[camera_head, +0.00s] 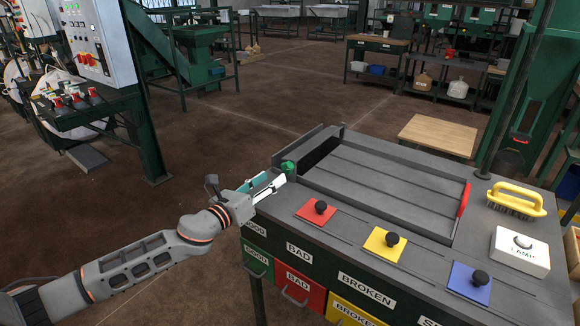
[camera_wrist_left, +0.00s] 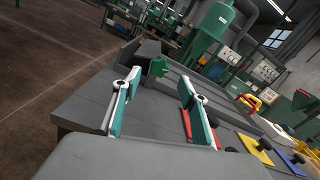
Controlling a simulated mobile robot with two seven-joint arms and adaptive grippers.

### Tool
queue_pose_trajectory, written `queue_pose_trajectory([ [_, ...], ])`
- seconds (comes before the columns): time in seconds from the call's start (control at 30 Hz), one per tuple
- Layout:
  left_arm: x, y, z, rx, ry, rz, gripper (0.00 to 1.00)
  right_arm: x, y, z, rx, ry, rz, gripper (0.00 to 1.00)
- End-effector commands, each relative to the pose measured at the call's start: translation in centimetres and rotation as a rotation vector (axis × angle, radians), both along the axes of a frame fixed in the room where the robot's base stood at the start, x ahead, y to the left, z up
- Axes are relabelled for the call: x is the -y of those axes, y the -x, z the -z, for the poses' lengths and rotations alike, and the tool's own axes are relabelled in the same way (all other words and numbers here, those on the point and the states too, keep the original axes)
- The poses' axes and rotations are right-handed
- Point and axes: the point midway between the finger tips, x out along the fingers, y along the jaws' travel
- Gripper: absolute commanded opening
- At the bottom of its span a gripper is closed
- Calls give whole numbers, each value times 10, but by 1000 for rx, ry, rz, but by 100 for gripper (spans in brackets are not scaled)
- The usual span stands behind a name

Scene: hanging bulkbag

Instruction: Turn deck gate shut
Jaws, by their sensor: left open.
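The grey deck (camera_head: 385,180) is a shallow recessed bed with raised walls on top of the bench. A small green piece (camera_head: 288,168) stands at its left end by a dark opening; I cannot tell whether it is the gate's handle. It also shows in the left wrist view (camera_wrist_left: 158,67), beyond and between the fingers. A red bar (camera_head: 463,200) lies along the deck's right end. My left gripper (camera_head: 275,181) is open and empty just in front of the green piece, apparently apart from it. Its two teal and white fingers (camera_wrist_left: 160,80) are spread wide.
Red (camera_head: 313,216), yellow (camera_head: 378,250) and blue (camera_head: 463,290) plates with black knobs line the bench front. A yellow brush (camera_head: 517,197) and a white lamp box (camera_head: 520,258) stand right. Labelled drawers (camera_head: 300,287) are below. The floor left of the bench is open.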

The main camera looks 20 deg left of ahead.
Motion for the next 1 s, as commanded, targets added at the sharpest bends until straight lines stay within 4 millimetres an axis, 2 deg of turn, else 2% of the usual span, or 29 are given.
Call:
queue_pose_trajectory([
  [0.43,22,-58,0,-1,5,0,43,-7,12,12,-28,-11,3,0],
  [0.6,26,-68,0,-2,5,0,43,-6,11,12,-25,-11,3,0],
  [0.87,26,-69,0,-2,5,0,43,-6,8,10,-20,-10,2,0],
  [0.97,26,-69,0,-2,5,0,22,-6,8,8,-18,-10,2,0],
  [1.0,26,-69,0,-2,5,0,12,-5,7,8,-17,-10,2,0],
])
